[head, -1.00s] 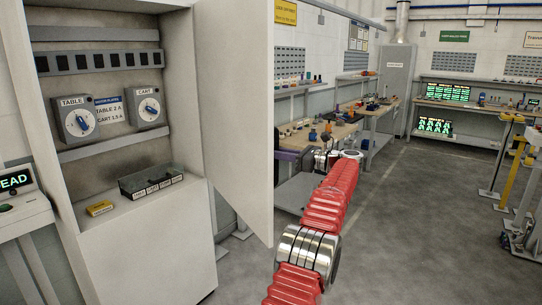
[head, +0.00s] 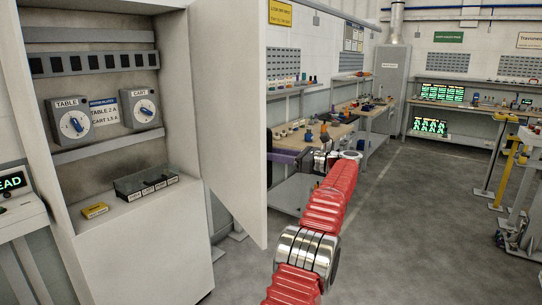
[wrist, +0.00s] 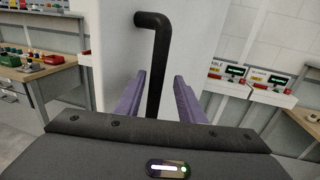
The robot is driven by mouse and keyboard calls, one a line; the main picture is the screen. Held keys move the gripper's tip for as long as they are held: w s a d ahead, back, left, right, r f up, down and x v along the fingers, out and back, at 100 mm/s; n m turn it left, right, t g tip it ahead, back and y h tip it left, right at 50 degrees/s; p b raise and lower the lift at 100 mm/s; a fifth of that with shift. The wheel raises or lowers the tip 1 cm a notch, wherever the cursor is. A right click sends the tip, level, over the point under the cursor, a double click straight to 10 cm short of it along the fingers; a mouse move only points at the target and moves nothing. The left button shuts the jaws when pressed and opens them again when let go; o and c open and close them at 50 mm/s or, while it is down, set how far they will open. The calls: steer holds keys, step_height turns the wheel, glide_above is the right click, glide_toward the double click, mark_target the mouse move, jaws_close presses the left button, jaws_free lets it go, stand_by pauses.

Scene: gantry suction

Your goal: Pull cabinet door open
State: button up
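The grey-white cabinet (head: 130,240) stands open at the left in the head view. Its door (head: 228,110) is swung far out to the right, its inner face toward me. In the wrist view the door (wrist: 115,60) carries a black bar handle (wrist: 156,70). My gripper (wrist: 157,97) has its two purple fingers on either side of the handle, with gaps visible on both sides. In the head view my gripper (head: 284,157) is just beyond the door's free edge; the door hides the fingertips and handle.
Inside the cabinet are two dial boxes (head: 73,122), a small bin (head: 146,182) and a yellow block (head: 95,211). A workbench (head: 345,125) runs behind my gripper. Yellow-topped stands (head: 510,150) are at the right. Grey floor is open between.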

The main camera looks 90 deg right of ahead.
steer(key=v, duration=1.2)
steer(key=shift+s, duration=0.3)
steer(key=shift+a, duration=0.15)
